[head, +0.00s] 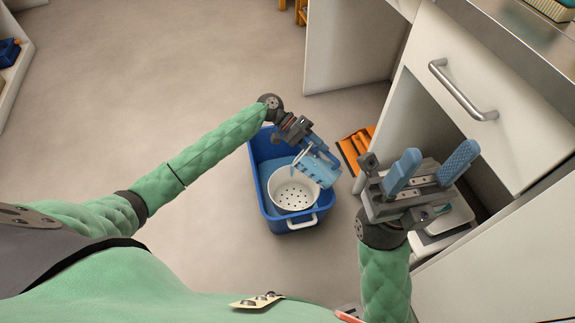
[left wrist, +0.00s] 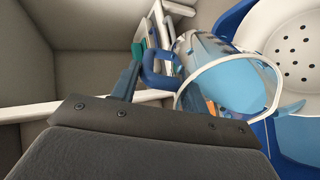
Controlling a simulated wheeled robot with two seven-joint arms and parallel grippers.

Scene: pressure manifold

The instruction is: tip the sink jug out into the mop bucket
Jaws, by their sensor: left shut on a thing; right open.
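The blue mop bucket (head: 263,205) stands on the floor at the middle of the head view, with a white perforated wringer basket (head: 293,190) in it. The basket also shows in the left wrist view (left wrist: 297,50). My left gripper (head: 316,146) is shut on the handle (left wrist: 160,68) of the clear jug (head: 316,171). The jug is over the bucket's right side and looks tilted; light blue liquid (left wrist: 237,88) shows inside it. Whether liquid is flowing out I cannot tell. Light blue also shows inside the bucket. My right gripper (head: 430,170) is open and empty, right of the bucket.
An orange dustpan-like thing (head: 356,148) lies on the floor right of the bucket. A white cabinet with a drawer (head: 490,85) and metal handle stands at the right, below a steel counter. The floor left of the bucket is clear.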

